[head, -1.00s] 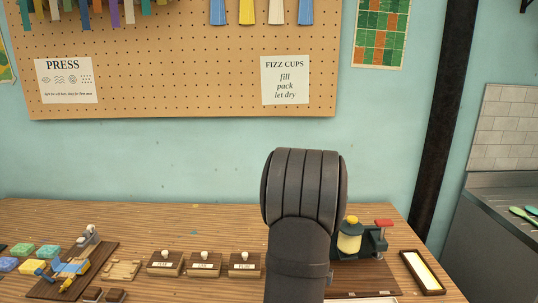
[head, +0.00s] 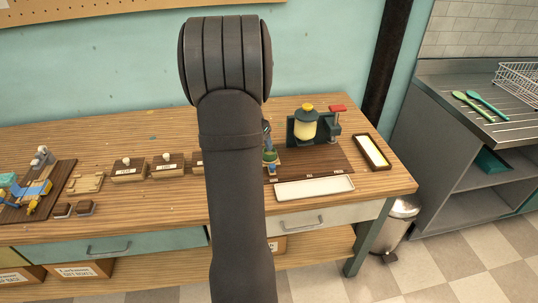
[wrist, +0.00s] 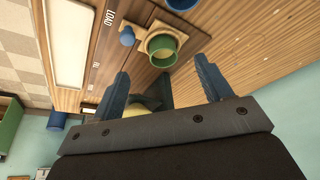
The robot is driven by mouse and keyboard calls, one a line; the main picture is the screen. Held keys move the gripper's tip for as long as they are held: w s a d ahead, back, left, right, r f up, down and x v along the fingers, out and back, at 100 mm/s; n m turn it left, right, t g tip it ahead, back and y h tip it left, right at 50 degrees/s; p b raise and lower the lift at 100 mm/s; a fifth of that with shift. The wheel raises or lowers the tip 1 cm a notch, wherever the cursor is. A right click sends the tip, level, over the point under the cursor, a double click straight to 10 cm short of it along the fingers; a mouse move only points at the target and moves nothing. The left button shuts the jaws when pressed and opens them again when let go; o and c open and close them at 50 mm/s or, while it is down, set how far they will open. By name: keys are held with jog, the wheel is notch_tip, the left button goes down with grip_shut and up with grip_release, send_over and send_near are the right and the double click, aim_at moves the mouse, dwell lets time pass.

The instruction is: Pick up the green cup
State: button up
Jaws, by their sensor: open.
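The green cup (wrist: 162,47) shows in the wrist view, sitting in a square wooden holder on the dark board, with its open mouth visible. In the head view the green cup (head: 269,157) is a small shape at the right edge of my arm, partly hidden by it. My gripper (wrist: 161,66) is open and empty. Its two blue-grey fingers are spread wide, and in the wrist view the cup appears beyond the gap between their tips. I cannot tell how far apart they are in depth. The head view mostly hides the gripper behind my arm.
A small blue piece (wrist: 127,37) is beside the cup's holder. A dark green press with a yellow container (head: 306,124) stands behind and right of the cup. A white tray (head: 315,188) lies in front. Small labelled wooden boxes (head: 128,172) are to the left.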

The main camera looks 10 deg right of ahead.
notch_tip(320, 180, up, 6)
jog(key=w+a+m+h, duration=0.1)
jog(key=w+a+m, duration=0.1)
jog(key=a+m, duration=0.15)
jog(key=shift+g, duration=0.4)
jog(key=x, duration=0.4)
jog(key=d+x, duration=0.1)
jog(key=x, duration=0.6)
jog(key=shift+s+d+f, duration=0.2)
jog(key=shift+d, duration=0.05)
jog(key=d+f, duration=0.2)
jog(key=f, duration=0.1)
jog(key=shift+w+d+f, duration=0.2)
jog(key=shift+w+f, duration=0.15)
jog(key=shift+w, duration=0.05)
jog(key=shift+w+d+f, duration=0.15)
jog(key=shift+f, duration=0.3)
jog(key=shift+c, duration=0.3)
jog(key=c, duration=1.1)
jog(key=shift+o, duration=0.2)
